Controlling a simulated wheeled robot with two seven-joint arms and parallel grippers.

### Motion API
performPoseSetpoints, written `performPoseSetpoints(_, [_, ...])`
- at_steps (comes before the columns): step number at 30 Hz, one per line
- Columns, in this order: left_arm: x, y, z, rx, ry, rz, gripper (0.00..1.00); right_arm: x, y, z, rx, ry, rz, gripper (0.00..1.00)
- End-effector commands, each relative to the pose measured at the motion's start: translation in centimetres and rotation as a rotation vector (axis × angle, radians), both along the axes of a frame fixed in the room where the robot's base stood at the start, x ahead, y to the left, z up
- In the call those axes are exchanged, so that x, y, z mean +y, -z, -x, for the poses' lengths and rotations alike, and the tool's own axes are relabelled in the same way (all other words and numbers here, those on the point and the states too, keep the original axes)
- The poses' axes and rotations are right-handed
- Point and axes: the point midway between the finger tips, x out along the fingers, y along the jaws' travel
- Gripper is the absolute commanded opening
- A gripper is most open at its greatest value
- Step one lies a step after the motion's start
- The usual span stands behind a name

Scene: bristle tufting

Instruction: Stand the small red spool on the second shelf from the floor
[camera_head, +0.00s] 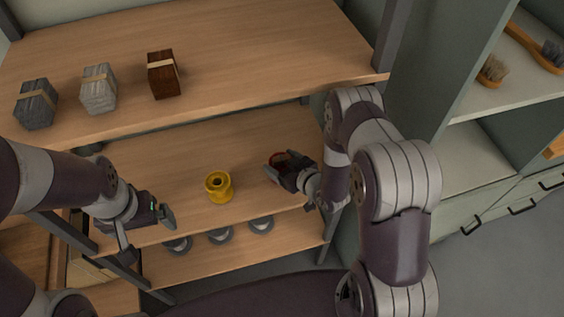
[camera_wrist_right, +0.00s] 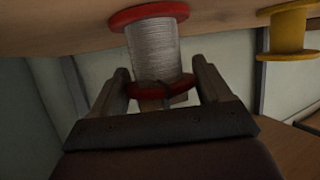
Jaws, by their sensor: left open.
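The small red spool, with red flanges and grey winding, shows in the right wrist view (camera_wrist_right: 153,50), where the picture is upside down. One flange is against the middle shelf board (camera_head: 140,160). In the head view only a bit of red (camera_head: 276,157) shows behind my right gripper (camera_head: 285,174). The right gripper's fingers (camera_wrist_right: 163,72) lie on both sides of the spool near its other flange; I cannot tell whether they press on it. My left gripper (camera_head: 146,228) is open and empty at the left front of the shelves.
A yellow spool (camera_head: 219,187) stands left of my right gripper on the same board. Several grey spools (camera_head: 220,235) stand on the lower board (camera_head: 210,261). The upper board (camera_head: 220,60) carries three blocks (camera_head: 98,88). A side cabinet (camera_head: 480,160) with brushes is at the right.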

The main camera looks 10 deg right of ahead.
Motion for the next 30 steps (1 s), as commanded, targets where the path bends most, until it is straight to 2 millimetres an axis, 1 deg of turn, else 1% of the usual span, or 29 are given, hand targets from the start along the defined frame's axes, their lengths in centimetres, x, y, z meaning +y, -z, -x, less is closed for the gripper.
performPoseSetpoints(1, [0.0, 0.0, 0.0, 0.000, 0.000, 0.000, 1.00, 0.0, 0.0, 0.0, 0.000, 0.000, 0.000, 0.95])
performPoseSetpoints(2, [0.0, 0.0, 0.0, 0.000, 0.000, 0.000, 1.00, 0.0, 0.0, 0.0, 0.000, 0.000, 0.000, 1.00])
performPoseSetpoints(7, [0.0, 0.0, 0.0, 0.000, 0.000, 0.000, 1.00, 0.0, -0.1, 0.0, 0.000, 0.000, 0.000, 1.00])
performPoseSetpoints(9, [0.0, -0.4, 0.0, 0.000, 0.000, 0.000, 1.00, 0.0, -0.4, 0.0, 0.000, 0.000, 0.000, 1.00])
performPoseSetpoints(11, [0.0, -0.3, 0.0, 0.000, 0.000, 0.000, 1.00, -0.2, -0.5, 0.4, 0.001, 0.001, 0.000, 1.00])
performPoseSetpoints(14, [0.0, -0.3, 0.0, 0.000, 0.000, 0.000, 1.00, -1.0, -1.2, 1.8, 0.001, 0.004, 0.000, 1.00])
performPoseSetpoints(21, [0.0, -0.4, 0.0, 0.000, 0.000, 0.000, 1.00, -3.3, -3.4, 6.8, 0.001, 0.007, 0.000, 1.00])
performPoseSetpoints(24, [0.0, -0.4, 0.0, 0.000, 0.000, 0.000, 1.00, -4.1, -4.2, 8.5, 0.001, 0.007, 0.000, 1.00])
performPoseSetpoints(27, [0.0, -0.4, 0.0, 0.000, 0.000, 0.000, 1.00, -4.5, -4.7, 9.6, 0.000, 0.003, 0.000, 1.00])
performPoseSetpoints(30, [0.0, -0.4, 0.0, 0.000, 0.000, 0.000, 1.00, -4.6, -4.9, 10.1, -0.001, 0.000, 0.000, 1.00])
